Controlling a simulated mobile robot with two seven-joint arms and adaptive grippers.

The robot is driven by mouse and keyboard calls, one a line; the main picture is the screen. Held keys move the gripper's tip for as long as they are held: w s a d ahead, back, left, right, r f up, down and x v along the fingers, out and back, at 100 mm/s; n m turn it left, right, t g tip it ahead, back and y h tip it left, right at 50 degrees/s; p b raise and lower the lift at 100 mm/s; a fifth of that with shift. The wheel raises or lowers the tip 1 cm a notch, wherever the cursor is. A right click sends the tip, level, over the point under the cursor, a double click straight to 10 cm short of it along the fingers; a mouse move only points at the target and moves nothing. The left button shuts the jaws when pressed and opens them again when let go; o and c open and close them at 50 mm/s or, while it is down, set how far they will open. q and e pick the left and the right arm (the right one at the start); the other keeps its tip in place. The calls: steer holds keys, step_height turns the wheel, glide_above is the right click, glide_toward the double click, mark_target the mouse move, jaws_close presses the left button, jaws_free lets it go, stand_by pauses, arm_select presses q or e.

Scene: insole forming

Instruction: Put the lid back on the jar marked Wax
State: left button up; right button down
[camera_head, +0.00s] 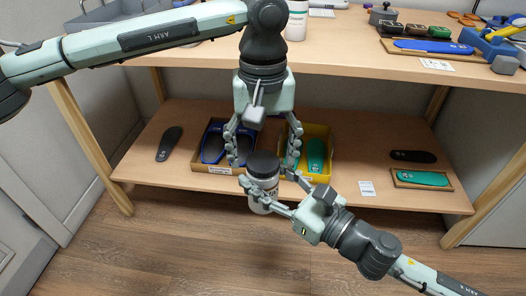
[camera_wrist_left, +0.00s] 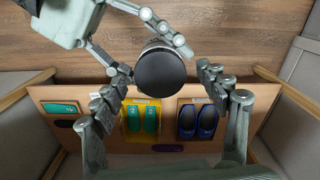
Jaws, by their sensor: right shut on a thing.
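A white jar (camera_head: 257,205) with a black lid (camera_head: 263,164) on its top is in the middle of the head view, in front of the lower shelf. Its label is mostly hidden. My right gripper (camera_head: 264,197) is shut on the white jar from the lower right. My left gripper (camera_head: 264,158) points down above the jar, with its fingers spread on either side of the lid. In the left wrist view the round black lid (camera_wrist_left: 160,72) lies beyond and between the open fingertips. I cannot tell whether the lid is fully seated.
The tabletop (camera_head: 345,55) above carries another jar (camera_head: 296,20) and tools. Open floor lies in front.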

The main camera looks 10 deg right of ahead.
steer(key=shift+r, duration=0.1)
arm_select(q)
step_height(320, 180, up, 12)
stand_by(0.6)
stand_by(0.4)
